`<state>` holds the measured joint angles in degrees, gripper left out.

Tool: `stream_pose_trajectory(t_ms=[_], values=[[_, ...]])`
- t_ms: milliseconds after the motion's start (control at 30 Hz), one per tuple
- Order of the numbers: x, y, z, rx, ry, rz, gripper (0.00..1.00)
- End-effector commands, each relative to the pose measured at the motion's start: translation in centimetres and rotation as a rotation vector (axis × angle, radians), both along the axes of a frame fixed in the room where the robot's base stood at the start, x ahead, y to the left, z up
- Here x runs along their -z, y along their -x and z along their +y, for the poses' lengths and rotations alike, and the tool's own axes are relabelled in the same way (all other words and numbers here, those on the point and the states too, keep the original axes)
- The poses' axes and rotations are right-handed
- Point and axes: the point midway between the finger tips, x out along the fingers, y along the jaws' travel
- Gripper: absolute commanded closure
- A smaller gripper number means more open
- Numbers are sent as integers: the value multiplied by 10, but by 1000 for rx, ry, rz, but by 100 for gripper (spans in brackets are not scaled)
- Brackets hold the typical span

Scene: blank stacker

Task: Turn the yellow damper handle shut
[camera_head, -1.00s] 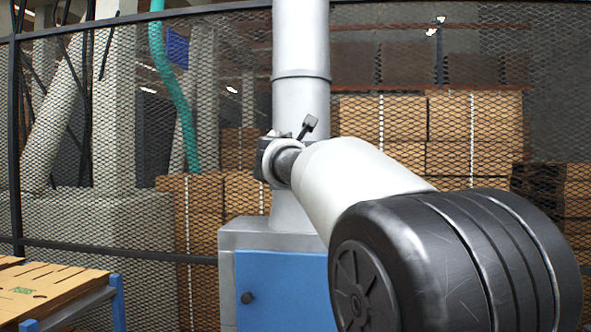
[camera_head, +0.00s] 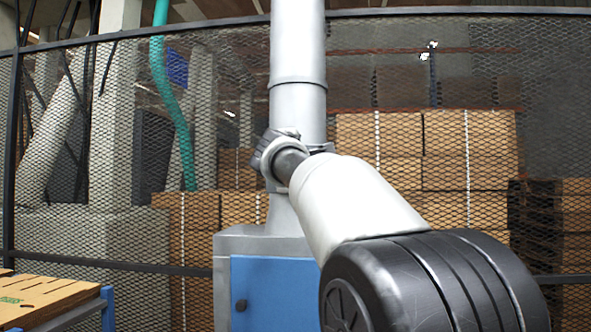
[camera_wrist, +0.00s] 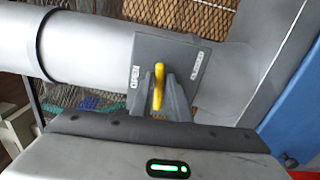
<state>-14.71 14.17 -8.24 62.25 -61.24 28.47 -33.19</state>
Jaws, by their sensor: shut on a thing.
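The yellow damper handle (camera_wrist: 158,86) shows in the wrist view in front of a grey plate (camera_wrist: 180,50) on the duct. The plate has an OPEN label at its left and a second label, which looks like CLOSED, at its right. The handle lies between the two labels, a little nearer OPEN. My gripper (camera_wrist: 163,97) is shut on the handle, with a grey finger on each side of it. In the head view my wrist is in front of the grey vertical duct (camera_head: 298,60), and the handle and fingertips are hidden.
A grey cabinet with a blue door (camera_head: 275,290) stands under the duct. A mesh fence (camera_head: 60,190) runs behind it, with stacked cartons (camera_head: 465,150) beyond. A blue-framed rack with flat cardboard (camera_head: 45,300) is at the lower left.

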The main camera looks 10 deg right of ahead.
Motion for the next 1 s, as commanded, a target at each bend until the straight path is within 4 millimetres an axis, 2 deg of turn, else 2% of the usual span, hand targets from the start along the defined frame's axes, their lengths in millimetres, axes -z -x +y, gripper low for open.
stream_pose_trajectory(t_ms=[1000], values=[[1, 0, 1, -1, -68, -21, 100]])
